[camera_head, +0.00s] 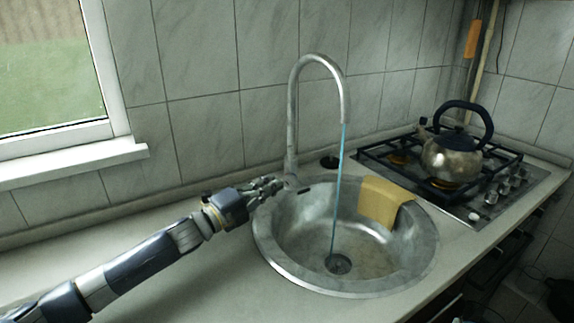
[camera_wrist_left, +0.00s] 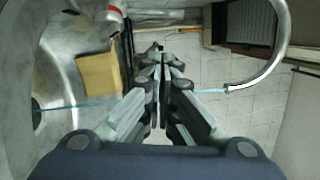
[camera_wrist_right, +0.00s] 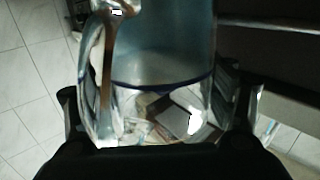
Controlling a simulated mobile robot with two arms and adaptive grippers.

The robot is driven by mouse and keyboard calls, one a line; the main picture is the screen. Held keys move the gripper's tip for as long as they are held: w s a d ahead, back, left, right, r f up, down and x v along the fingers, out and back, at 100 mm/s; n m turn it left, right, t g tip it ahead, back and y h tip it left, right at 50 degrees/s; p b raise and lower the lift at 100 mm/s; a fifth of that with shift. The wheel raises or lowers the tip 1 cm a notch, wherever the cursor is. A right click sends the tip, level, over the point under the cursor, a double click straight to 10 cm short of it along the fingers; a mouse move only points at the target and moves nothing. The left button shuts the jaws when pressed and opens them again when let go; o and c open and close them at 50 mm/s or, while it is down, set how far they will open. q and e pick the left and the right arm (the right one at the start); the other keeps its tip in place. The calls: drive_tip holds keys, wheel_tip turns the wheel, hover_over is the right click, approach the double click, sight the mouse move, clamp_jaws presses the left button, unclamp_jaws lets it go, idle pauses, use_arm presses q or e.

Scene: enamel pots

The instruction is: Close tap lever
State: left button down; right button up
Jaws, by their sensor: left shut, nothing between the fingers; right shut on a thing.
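The silver gooseneck tap (camera_head: 292,115) stands behind the round metal sink (camera_head: 262,240). A thin blue stream of water (camera_head: 338,190) runs from its spout to the drain. My left gripper (camera_head: 280,184) is at the foot of the tap, fingers shut and empty. The tap lever cannot be made out clearly; the fingers may cover it. In the left wrist view the shut fingers (camera_wrist_left: 161,60) point away, with the spout (camera_wrist_left: 268,70) to the right and water crossing behind them. My right gripper (camera_wrist_right: 155,105) is shut on a clear jug with a handle (camera_wrist_right: 165,50), seen only in the right wrist view.
A yellow cloth (camera_head: 382,200) hangs over the sink's right rim. A kettle (camera_head: 453,157) stands on the gas stove (camera_head: 475,215) at the right. A window (camera_head: 55,70) with a white sill is at the left. The counter (camera_head: 190,285) left of the sink is clear except for my arm.

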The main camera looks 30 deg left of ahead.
sight(290, 160)
use_arm(q)
drive_tip(key=w+r+p, duration=0.1)
drive_tip(key=w+p, duration=0.1)
drive_tip(key=w, duration=0.7)
drive_tip(key=shift+r, duration=0.25)
drive_tip(key=shift+d, duration=0.1)
idle(0.3)
drive_tip(key=p, duration=0.2)
drive_tip(key=w+r+n+p, duration=0.1)
drive_tip(key=p, duration=0.1)
drive_tip(key=shift+a+r+g+y, duration=0.15)
drive_tip(key=shift+a+g+y, duration=0.15)
drive_tip(key=shift+w, duration=0.2)
drive_tip(key=shift+s+f, duration=0.1)
drive_tip(key=shift+f, duration=0.1)
